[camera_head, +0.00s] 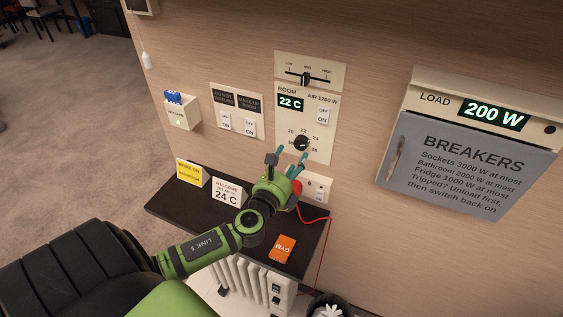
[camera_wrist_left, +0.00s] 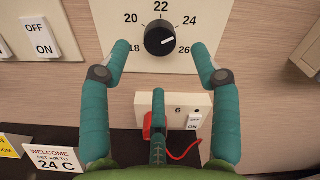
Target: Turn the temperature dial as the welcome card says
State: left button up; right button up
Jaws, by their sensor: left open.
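The temperature dial (camera_head: 301,143) is a round black knob on the cream room panel. In the left wrist view the dial (camera_wrist_left: 159,38) sits amid the numbers 18 to 26, and its white mark points right and slightly up, between 24 and 26. The room display (camera_head: 290,102) reads 22 C. The welcome card (camera_head: 227,191) on the dark shelf reads 24 C; the wrist view shows its words "set air to 24 C" (camera_wrist_left: 52,160). My left gripper (camera_head: 292,155) is open, its teal fingers apart on either side below the dial; contact is not visible. My right gripper is out of view.
A socket plate (camera_head: 317,184) with a red plug and cord is close below the dial. An air switch (camera_head: 323,115) and a slider (camera_head: 306,78) are above. An orange gym card (camera_head: 282,248) lies on the shelf. The breaker box (camera_head: 465,155) is at right; load reads 200 W.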

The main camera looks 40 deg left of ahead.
pick_arm(q)
jog(key=v, duration=0.6)
jog(key=shift+s, duration=0.35)
